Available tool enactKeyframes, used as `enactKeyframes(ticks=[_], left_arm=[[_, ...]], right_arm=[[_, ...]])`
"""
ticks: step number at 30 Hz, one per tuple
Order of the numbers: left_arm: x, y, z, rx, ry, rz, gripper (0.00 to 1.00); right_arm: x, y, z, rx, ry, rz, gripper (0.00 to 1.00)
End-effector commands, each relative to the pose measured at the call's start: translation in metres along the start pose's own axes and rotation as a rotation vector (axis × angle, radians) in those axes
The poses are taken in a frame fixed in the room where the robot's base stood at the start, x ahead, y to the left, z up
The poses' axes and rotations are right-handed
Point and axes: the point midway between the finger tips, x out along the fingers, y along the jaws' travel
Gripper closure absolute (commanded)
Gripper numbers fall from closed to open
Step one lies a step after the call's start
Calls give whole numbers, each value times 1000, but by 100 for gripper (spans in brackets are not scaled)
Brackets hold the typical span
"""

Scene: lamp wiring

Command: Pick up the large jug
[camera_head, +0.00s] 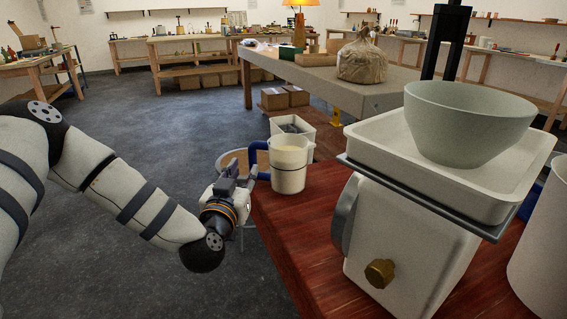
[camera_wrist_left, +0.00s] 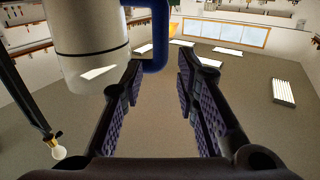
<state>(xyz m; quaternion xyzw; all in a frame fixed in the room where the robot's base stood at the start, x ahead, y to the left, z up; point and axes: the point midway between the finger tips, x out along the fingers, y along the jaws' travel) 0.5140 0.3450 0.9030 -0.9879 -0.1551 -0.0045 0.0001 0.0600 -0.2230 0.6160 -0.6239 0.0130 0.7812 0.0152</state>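The large jug (camera_head: 288,168) is a pale, upright cylinder with a cream-coloured top and a blue handle (camera_head: 254,156) on its left side. It stands on the red wooden table near its left edge. My left gripper (camera_head: 244,178) is at the handle side of the jug, low and very close to the handle. In the left wrist view the jug (camera_wrist_left: 88,48) fills the upper left, and its blue handle (camera_wrist_left: 158,45) shows near the fingertips. The fingers of the left gripper (camera_wrist_left: 160,68) are apart. I cannot tell whether they touch the handle. My right gripper is not in view.
A white weighing scale (camera_head: 400,240) with a tray and a pale green bowl (camera_head: 465,120) stands right of the jug on the red table (camera_head: 300,222). A white bin (camera_head: 300,130) is behind the jug. A grey bench with a wrapped bag (camera_head: 362,62) stands farther back. Open floor lies left.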

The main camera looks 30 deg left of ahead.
Motion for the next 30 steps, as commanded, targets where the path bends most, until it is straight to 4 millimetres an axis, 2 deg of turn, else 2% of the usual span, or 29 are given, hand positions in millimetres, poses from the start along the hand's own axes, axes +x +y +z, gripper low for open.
enactKeyframes(ticks=[1, 3, 8, 15, 22, 23, 26, 27, 30], left_arm=[[12, -1, 7, 3, -7, -2, 71], [26, 0, 8, 3, -8, 0, 71], [46, 0, 8, 2, -8, 1, 71], [88, -2, 12, 2, -10, 1, 71], [92, -1, 8, 0, -7, 3, 71], [92, -1, 7, 0, -7, 3, 74], [92, -1, 7, 0, -7, 3, 96], [92, -1, 8, 0, -7, 3, 100], [92, -1, 8, 1, -7, 3, 100]], right_arm=[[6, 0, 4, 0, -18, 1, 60], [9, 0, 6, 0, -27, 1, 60], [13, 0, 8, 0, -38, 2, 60], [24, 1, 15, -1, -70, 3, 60], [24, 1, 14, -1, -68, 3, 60], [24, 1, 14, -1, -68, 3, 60], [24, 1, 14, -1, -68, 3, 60], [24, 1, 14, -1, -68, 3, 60], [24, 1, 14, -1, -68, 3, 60]])
